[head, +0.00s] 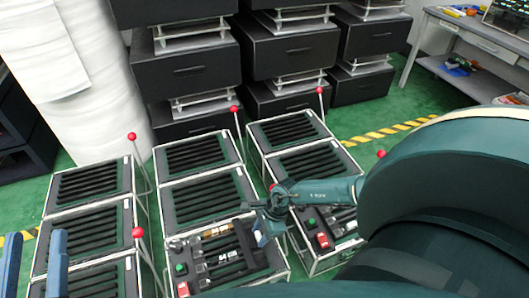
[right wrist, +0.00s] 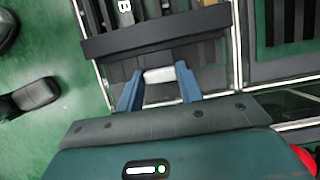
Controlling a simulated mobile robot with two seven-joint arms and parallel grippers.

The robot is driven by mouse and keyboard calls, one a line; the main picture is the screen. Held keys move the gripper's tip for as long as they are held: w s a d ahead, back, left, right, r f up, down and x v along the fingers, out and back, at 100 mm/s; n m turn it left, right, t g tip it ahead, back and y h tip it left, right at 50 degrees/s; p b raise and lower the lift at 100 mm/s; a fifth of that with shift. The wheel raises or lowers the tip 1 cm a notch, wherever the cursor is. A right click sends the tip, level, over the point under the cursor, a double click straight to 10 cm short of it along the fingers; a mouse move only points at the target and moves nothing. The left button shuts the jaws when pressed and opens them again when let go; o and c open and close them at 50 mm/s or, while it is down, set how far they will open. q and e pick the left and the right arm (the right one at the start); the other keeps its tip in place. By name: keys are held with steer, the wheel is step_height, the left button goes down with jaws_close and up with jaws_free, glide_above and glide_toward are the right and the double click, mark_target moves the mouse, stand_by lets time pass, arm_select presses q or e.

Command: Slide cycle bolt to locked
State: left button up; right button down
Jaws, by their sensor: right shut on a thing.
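My right gripper (head: 264,230) reaches in from the right over the front panel (head: 205,262) of the middle rack in the head view. In the right wrist view its two blue fingers (right wrist: 158,78) are on either side of a short pale grey piece (right wrist: 158,75), probably the bolt's handle, and shut on it. A long dark bar (right wrist: 155,35) lies just beyond it. Which end is locked cannot be read. My left gripper (head: 34,240) shows two blue fingers wide apart at the lower left, empty.
Slatted racks with red-knobbed levers stand around. The right rack has a red switch (head: 322,240) close to my right arm. Black drawer units (head: 185,72) and a white wrapped column (head: 85,80) stand behind. A workbench (head: 470,35) is at upper right. Green floor shows between.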

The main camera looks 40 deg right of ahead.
steer(key=c, duration=1.3)
jaws_free()
steer(key=shift+w+a, duration=0.1)
steer(key=shift+a, duration=0.2)
arm_select(q)
steer(key=shift+r, duration=0.1)
arm_select(e)
steer(key=o, duration=0.4)
steer(key=shift+d, duration=0.1)
steer(key=shift+d+r, duration=0.15)
steer(key=shift+r, duration=0.15)
arm_select(q)
steer(key=f+y+p, duration=0.1)
steer(key=p, duration=0.2)
steer(key=s+f+n+g+y+p, duration=0.1)
steer(key=p, duration=0.2)
steer(key=shift+a+f, duration=0.15)
steer(key=shift+f, duration=0.1)
arm_select(e)
steer(key=v, duration=1.2)
steer(key=shift+d+r, duration=0.1)
steer(key=shift+r, duration=0.15)
